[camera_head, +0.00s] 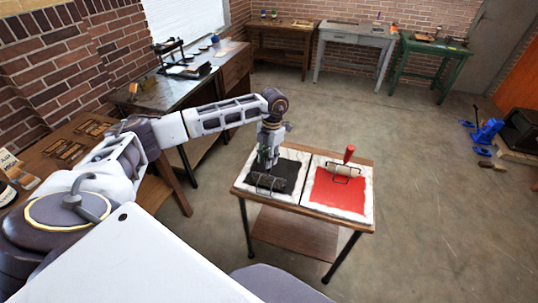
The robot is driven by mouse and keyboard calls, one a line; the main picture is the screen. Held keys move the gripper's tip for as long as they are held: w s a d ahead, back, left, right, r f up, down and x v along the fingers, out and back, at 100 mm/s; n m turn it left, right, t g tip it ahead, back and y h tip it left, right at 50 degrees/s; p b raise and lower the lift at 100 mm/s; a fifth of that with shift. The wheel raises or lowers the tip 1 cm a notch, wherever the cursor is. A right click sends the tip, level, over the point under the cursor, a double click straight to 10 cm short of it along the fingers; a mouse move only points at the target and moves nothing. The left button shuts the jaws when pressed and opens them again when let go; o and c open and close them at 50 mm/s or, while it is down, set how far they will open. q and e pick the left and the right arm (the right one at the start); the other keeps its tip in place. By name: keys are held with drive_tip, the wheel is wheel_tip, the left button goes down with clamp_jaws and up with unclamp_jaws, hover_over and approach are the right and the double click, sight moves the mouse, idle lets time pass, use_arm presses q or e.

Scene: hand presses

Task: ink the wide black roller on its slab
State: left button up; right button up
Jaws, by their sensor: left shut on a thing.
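The wide black roller (268,182) is on or just over the black ink slab (290,172), on the left half of a small table; I cannot tell if it touches. My left gripper (266,163) is above the roller, pointing down, and shut on its handle. The fingers and handle are small and dark, so their detail is hard to see. My right gripper is out of view.
A red slab (338,197) with a red-handled roller (348,156) lies on the right half of the small table (300,208). Benches stand along the walls, with a green table (433,49) at the back. Blue items (487,131) sit at the right. The middle floor is clear.

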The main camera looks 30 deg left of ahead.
use_arm(q)
drive_tip(key=shift+s, duration=0.15)
idle(0.4)
drive_tip(key=w+b, duration=0.2)
drive_tip(key=w, duration=0.1)
drive_tip(key=shift+w+a, duration=0.3)
drive_tip(key=shift+a, duration=0.05)
drive_tip(key=shift+w, duration=0.1)
idle(0.5)
drive_tip(key=shift+w+a+b, duration=0.25)
drive_tip(key=shift+w+b, duration=0.15)
drive_tip(key=shift+w, duration=0.5)
drive_tip(key=shift+w+a+b, duration=0.2)
drive_tip(key=shift+w+b, duration=0.15)
drive_tip(key=shift+w, duration=0.5)
drive_tip(key=shift+w, duration=0.1)
